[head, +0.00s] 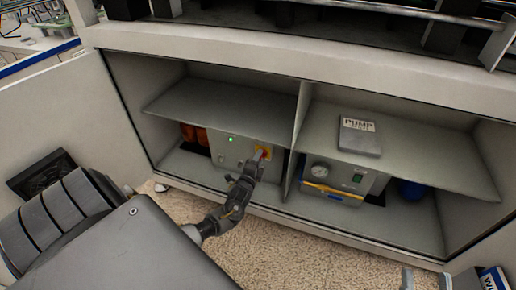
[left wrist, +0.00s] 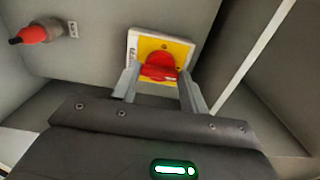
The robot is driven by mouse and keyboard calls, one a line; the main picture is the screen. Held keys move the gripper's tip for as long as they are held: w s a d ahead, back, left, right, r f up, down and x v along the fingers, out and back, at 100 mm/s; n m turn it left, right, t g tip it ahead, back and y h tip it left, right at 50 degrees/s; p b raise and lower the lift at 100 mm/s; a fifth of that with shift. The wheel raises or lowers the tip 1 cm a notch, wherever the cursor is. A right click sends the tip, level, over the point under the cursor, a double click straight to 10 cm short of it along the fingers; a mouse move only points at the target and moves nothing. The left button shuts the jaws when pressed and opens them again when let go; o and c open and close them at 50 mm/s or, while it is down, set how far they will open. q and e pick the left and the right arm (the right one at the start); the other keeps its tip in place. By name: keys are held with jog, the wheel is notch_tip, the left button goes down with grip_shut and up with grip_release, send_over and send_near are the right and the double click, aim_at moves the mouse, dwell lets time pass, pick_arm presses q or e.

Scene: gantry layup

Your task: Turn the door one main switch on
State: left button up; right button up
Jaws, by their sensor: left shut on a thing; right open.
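The main switch is a red rotary knob (left wrist: 158,66) on a yellow plate (left wrist: 179,49). It sits on the front of a grey box (head: 228,150) in the left bay of the open cabinet, and its yellow plate also shows in the head view (head: 266,149). My left gripper (head: 257,162) reaches into that bay and is shut on the red knob, with one finger on each side in the left wrist view (left wrist: 160,82). The frames do not show clearly whether the knob is at on or off.
A green lamp (head: 231,139) glows on the grey box. A red-tipped fitting (left wrist: 34,34) shows in the wrist view. A divider (head: 297,140) separates the right bay, which holds a gauge unit (head: 335,182) below a shelf with a pump box (head: 358,136).

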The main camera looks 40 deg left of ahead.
pick_arm(q)
jog(key=o, duration=1)
jog(key=shift+p+v, duration=1.4)
jog(key=shift+v, duration=4)
pick_arm(e)
jog(key=w+d+f+m+g+h, duration=0.1)
jog(key=d+f+g+h, duration=0.2)
jog(key=f+g+h, duration=0.2)
jog(key=shift+w+d+f, duration=0.15)
jog(key=shift+w+f, duration=0.1)
jog(key=shift+f, duration=1.55)
